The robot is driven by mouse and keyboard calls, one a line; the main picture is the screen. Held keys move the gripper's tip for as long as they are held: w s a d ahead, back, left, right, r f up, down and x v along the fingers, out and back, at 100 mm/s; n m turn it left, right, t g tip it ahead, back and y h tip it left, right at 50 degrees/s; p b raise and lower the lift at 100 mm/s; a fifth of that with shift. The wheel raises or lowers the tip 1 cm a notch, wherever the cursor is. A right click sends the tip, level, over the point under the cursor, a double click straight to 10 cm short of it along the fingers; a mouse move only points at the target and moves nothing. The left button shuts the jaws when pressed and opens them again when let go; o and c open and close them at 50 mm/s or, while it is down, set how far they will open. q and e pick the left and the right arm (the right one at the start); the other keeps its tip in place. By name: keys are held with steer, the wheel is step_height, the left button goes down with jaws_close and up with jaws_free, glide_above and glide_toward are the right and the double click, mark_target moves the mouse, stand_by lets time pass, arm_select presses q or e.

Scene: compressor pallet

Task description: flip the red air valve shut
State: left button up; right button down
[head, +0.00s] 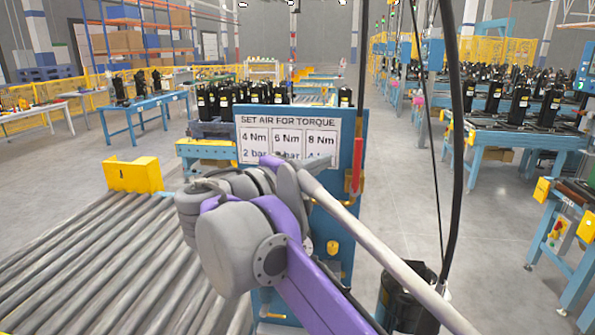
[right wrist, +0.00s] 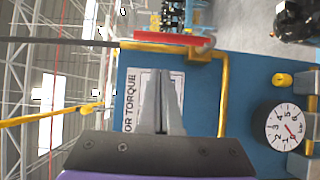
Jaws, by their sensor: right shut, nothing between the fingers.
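The red air valve handle (head: 357,152) stands upright at the right edge of the blue panel (head: 345,255) in the head view. In the right wrist view the red handle (right wrist: 170,38) lies across the top, beyond my fingertips, by the yellow pipe (right wrist: 222,95). My right gripper (right wrist: 168,72) is shut and empty. Its fingers are in front of the torque sign (right wrist: 132,90), apart from the handle. In the head view my right arm covers part of the sign (head: 285,122) and hides the fingertips. My left gripper is not in view.
A round gauge (right wrist: 288,128) sits on the panel. A roller conveyor (head: 90,270) with a yellow end block (head: 134,174) lies on the left. A black hose (head: 458,130) hangs right of the panel, above a black compressor (head: 408,298). The aisle floor further right is open.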

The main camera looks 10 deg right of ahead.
mark_target(357, 165)
steer(key=shift+s+d, duration=0.15)
steer(key=shift+d, duration=0.75)
steer(key=shift+s+d, duration=0.1)
steer(key=shift+d, duration=0.8)
